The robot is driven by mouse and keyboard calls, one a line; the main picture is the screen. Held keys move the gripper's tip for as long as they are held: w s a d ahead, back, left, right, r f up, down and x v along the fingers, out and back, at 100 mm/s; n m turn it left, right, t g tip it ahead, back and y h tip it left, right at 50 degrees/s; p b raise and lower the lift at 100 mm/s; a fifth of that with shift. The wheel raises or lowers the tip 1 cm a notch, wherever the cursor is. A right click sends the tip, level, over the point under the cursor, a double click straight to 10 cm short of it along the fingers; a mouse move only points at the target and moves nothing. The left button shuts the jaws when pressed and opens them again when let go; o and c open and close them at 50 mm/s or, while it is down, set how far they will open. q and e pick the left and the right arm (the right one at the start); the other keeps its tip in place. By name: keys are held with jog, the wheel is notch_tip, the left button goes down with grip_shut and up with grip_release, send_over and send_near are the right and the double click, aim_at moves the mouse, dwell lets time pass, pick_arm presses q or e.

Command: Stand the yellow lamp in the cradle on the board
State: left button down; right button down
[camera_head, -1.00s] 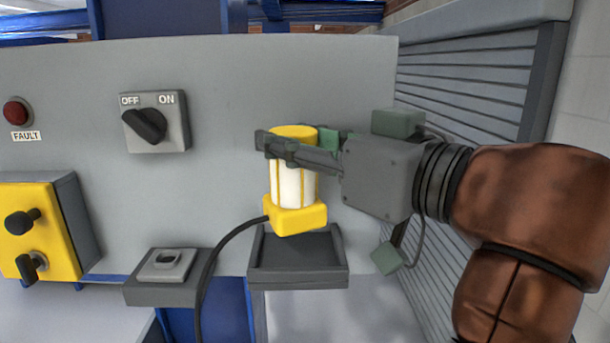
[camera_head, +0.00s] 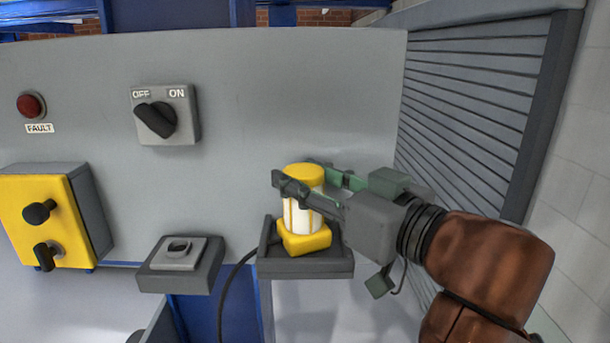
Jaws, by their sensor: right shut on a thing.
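The yellow lamp (camera_head: 304,238) has a yellow cap, a white body and a square yellow base, and a black cable runs down from it. It is upright, with its base inside the dark cradle (camera_head: 310,268) on the grey board (camera_head: 260,110). I cannot tell whether the base rests fully on the cradle floor. My right gripper (camera_head: 308,187) comes in from the right and is shut on the lamp's upper body, fingers on either side. My left gripper is not in view.
Left of the cradle, a small grey shelf (camera_head: 180,275) juts out with a square fitting. A rotary switch (camera_head: 157,119), a red fault light (camera_head: 30,105) and a yellow box (camera_head: 38,215) with black knobs are on the board. A grey slatted panel (camera_head: 470,110) stands at the right.

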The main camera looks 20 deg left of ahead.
jog(key=c, duration=1.2)
grip_release()
jog(key=shift+f, duration=0.1)
jog(key=shift+r, duration=0.2)
jog(key=shift+b+v, duration=1.7)
jog(key=shift+v, duration=4.35)
jog(key=shift+f, duration=0.1)
